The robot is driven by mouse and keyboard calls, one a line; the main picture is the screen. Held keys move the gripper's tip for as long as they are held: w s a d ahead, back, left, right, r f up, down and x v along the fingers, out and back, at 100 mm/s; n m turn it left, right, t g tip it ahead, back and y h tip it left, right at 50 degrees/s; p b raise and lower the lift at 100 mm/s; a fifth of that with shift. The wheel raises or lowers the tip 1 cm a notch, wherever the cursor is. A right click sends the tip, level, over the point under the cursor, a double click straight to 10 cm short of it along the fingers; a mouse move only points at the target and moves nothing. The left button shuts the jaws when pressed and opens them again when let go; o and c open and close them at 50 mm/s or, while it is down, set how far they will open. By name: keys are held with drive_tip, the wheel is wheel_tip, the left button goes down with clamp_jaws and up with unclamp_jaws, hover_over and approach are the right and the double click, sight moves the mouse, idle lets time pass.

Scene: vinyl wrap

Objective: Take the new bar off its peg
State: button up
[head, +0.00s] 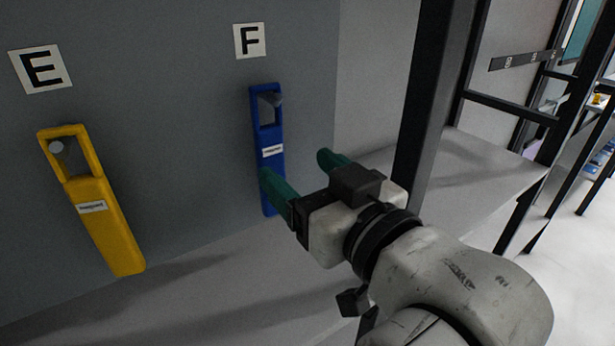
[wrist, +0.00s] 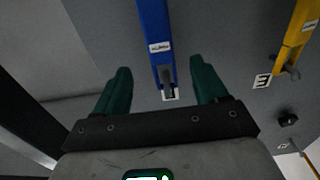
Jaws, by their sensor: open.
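A blue bar (head: 267,138) with a small white label hangs upright through its top slot on a peg (head: 272,99) below the card F (head: 250,41). A yellow bar (head: 112,238) hangs slightly tilted on a peg (head: 57,147) below the card E (head: 41,69). The label print is too small to read, so I cannot tell which bar is new. My gripper (head: 294,163) is open and empty in front of the blue bar's lower half. In the wrist view, the blue bar (wrist: 155,22) shows between the green fingers (wrist: 160,66), with the yellow bar (wrist: 301,28) at right.
Both bars hang on a grey panel (head: 175,120). A pale ledge (head: 215,290) runs below them. A dark upright post (head: 430,90) stands right of my gripper, with frames and shelving farther right. The space between the two bars is clear.

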sight(272, 137)
drive_tip(key=p+x, duration=0.1)
drive_tip(key=x, duration=0.8)
drive_tip(key=shift+w+a+f, duration=0.1)
drive_tip(key=shift+c, duration=0.3)
drive_tip(key=shift+p, duration=0.3)
drive_tip(key=c, duration=1.1)
drive_tip(key=shift+r+p, duration=0.75)
drive_tip(key=shift+r, duration=0.15)
